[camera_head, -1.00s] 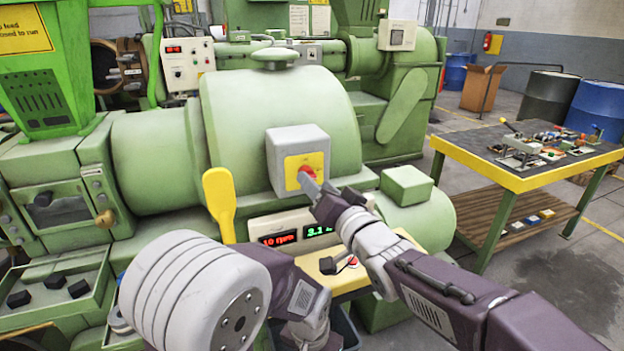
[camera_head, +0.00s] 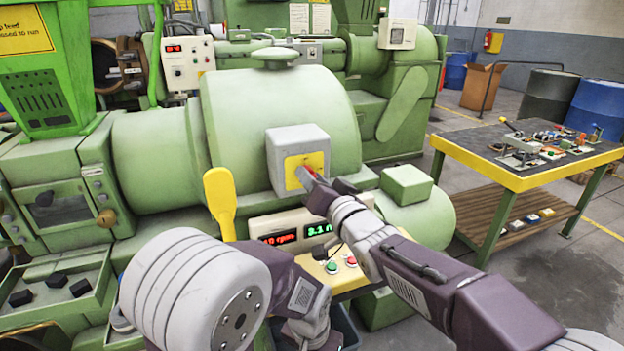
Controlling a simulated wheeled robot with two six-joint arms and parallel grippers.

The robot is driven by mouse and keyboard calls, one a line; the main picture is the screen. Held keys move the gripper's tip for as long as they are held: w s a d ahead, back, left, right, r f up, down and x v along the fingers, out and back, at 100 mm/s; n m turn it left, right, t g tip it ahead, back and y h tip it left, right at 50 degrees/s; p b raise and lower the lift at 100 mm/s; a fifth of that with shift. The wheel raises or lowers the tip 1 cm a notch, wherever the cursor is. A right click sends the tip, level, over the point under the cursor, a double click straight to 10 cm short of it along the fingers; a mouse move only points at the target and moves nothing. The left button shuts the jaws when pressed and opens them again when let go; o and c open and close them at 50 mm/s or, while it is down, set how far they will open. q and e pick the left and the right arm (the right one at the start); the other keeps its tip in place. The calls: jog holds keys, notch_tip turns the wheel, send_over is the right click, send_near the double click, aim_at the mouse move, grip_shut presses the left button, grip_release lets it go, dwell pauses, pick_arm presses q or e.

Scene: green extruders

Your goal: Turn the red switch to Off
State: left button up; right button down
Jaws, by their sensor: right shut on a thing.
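The red switch (camera_head: 312,171) sits on a yellow plate (camera_head: 294,163) on the front of a grey box (camera_head: 283,143), fixed to the green extruder barrel. My right gripper (camera_head: 305,176) is at the switch, with its fingers shut on the red knob. The fingers and wrist hide part of the knob, so its exact angle is hard to read. My left arm shows at the lower left and middle, but its gripper fingers are not visible.
A yellow lever (camera_head: 220,200) stands left of the box. Below is a display panel (camera_head: 300,231) with red and green digits, and a yellow ledge with red and green buttons (camera_head: 332,267). A work table (camera_head: 514,182) with small parts stands at right.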

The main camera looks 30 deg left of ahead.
jog(key=shift+s+a+n+h+b, duration=0.1)
jog(key=shift+n+h+b, duration=0.15)
jog(key=shift+n+b, duration=2.85)
jog(key=shift+s+n+h+b, duration=0.2)
jog(key=shift+n+b, duration=0.75)
jog(key=shift+n, duration=4.25)
jog(key=shift+w+n+t, duration=0.15)
jog(key=shift+n+t, duration=0.15)
jog(key=c, duration=1.1)
grip_release()
jog(key=b+v, duration=0.2)
jog(key=v, duration=0.7)
jog(key=shift+r, duration=0.15)
